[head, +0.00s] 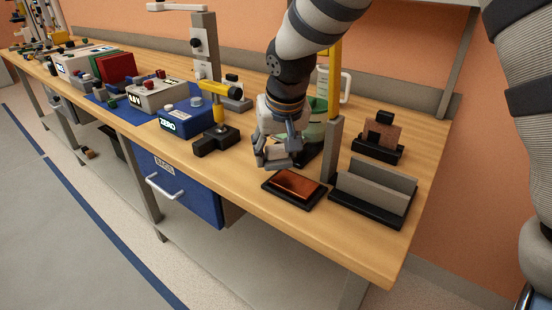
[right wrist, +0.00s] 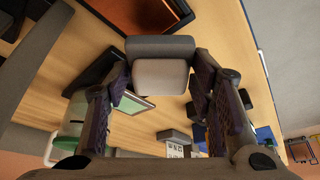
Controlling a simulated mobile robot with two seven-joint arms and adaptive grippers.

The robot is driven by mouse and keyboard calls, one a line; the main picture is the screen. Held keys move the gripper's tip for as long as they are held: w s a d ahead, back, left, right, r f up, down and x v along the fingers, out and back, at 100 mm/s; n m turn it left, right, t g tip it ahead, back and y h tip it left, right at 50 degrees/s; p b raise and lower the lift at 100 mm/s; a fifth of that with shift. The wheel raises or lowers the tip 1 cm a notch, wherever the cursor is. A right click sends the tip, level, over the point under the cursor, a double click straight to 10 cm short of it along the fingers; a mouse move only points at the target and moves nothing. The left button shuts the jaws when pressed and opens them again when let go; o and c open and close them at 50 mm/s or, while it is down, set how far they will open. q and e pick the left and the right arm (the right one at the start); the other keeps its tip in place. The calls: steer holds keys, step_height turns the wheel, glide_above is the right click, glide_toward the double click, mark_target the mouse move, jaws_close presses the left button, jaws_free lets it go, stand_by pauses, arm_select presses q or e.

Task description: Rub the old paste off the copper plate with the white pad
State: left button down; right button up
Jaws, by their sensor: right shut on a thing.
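The copper plate (head: 298,184) lies flat in a dark frame near the front edge of the bench. Its face looks reddish brown; I cannot make out paste on it. My right gripper (head: 277,158) is above the bench, just behind and left of the plate, apart from it. In the right wrist view, its fingers are shut on the white pad (right wrist: 160,76), which has a grey backing. The plate shows partly at the top of that view (right wrist: 153,14). My left gripper is not in view.
A grey slotted rack (head: 372,192) stands right of the plate, with a small upright brown board (head: 382,137) behind it. A blue ZERO box (head: 186,122) and yellow-handled tool (head: 218,130) stand left.

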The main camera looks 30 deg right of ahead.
steer(key=shift+r, duration=0.5)
steer(key=shift+w+r, duration=0.1)
steer(key=shift+r, duration=2.05)
